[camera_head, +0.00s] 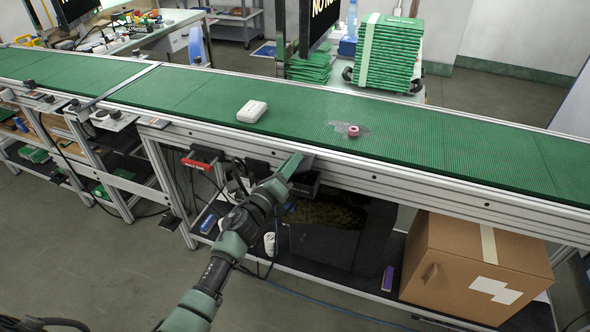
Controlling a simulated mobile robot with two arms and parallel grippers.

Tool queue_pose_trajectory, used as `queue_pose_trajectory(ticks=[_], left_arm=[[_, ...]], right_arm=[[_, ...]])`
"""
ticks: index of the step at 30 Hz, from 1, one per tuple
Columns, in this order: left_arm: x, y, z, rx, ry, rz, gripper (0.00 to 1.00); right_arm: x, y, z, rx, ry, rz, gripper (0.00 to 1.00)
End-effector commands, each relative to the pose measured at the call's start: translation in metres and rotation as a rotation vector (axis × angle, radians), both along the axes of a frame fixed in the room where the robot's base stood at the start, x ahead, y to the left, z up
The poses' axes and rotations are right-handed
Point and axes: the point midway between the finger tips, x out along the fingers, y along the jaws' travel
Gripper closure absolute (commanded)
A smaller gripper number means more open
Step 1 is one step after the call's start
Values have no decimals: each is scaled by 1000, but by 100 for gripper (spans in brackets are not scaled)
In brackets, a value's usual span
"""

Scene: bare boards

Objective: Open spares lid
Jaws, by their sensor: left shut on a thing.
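My left arm reaches in from the lower left, and its gripper (298,168) is at the front rail of the conveyor. It is shut on a dark piece (308,184), which looks like the edge of the spares lid; the arm hides part of it. Below, a large black box (330,248) stands on the low shelf under the conveyor. Its upper part shows a mottled yellow-brown inside (318,213). How far the lid is raised is hard to tell. My right gripper is not in view.
The green conveyor (420,135) carries a white box (251,111) and a pink roll (353,131). A cardboard carton (470,268) stands right of the black box. A purple item (388,278) lies between them. A red-black holder (203,158) hangs left of my gripper.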

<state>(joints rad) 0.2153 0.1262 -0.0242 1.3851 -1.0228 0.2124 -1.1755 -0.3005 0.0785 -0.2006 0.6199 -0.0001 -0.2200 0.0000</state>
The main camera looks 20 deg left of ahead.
Motion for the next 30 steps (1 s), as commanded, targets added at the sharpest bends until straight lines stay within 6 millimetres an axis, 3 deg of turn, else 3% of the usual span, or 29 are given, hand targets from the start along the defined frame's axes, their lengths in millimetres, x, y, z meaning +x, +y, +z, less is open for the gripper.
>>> queue_pose_trajectory(ticks=[18, 30], left_arm=[[1, 30, 4, -550, 21, 3, 100], [1, 40, 3, -736, 27, 3, 100]], right_arm=[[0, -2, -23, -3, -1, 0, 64], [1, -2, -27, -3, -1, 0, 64]])
